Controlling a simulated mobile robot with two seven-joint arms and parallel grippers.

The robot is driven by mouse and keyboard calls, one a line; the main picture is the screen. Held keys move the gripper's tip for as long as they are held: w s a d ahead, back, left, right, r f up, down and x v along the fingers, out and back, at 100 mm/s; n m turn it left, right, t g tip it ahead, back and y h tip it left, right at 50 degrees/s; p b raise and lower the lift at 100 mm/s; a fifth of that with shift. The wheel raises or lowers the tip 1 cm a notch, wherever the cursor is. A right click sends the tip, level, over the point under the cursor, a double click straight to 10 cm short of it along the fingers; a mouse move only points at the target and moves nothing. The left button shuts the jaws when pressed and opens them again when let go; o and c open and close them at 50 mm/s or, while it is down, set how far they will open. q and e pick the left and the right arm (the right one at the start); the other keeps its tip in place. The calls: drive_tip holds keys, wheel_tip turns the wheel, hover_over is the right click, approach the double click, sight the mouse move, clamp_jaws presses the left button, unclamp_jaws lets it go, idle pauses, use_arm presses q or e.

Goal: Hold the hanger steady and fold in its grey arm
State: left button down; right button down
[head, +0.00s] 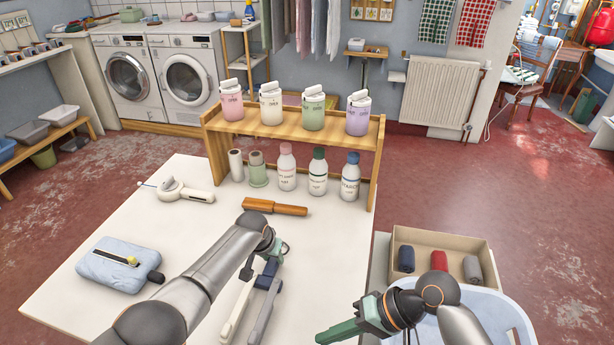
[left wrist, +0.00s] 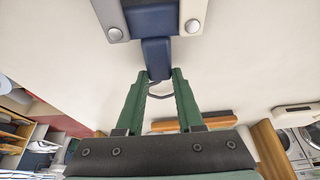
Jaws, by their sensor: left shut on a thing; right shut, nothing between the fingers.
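The hanger lies over the white table with its dark blue hub (head: 268,268) just below my left gripper (head: 274,248). Its white arm (head: 238,312) and grey arm (head: 264,314) both point toward the table's front edge, side by side with a narrow gap. In the left wrist view, the green fingers (left wrist: 160,78) are shut on the blue neck (left wrist: 156,50), and a thin metal hook (left wrist: 161,97) shows between them. The grey arm (left wrist: 108,14) and white arm (left wrist: 193,14) meet the hub there. My right gripper (head: 337,332) is shut and empty, right of the hanger, apart from it.
A wooden brush-like tool (head: 275,207), a white handheld device (head: 183,190) and a blue padded pouch (head: 118,265) lie on the table (head: 190,235). A wooden shelf (head: 290,128) with bottles stands behind. A box of rolled cloths (head: 440,245) and a pale blue basket (head: 510,310) are at right.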

use_arm(q)
drive_tip(key=shift+c, duration=2.3)
unclamp_jaws()
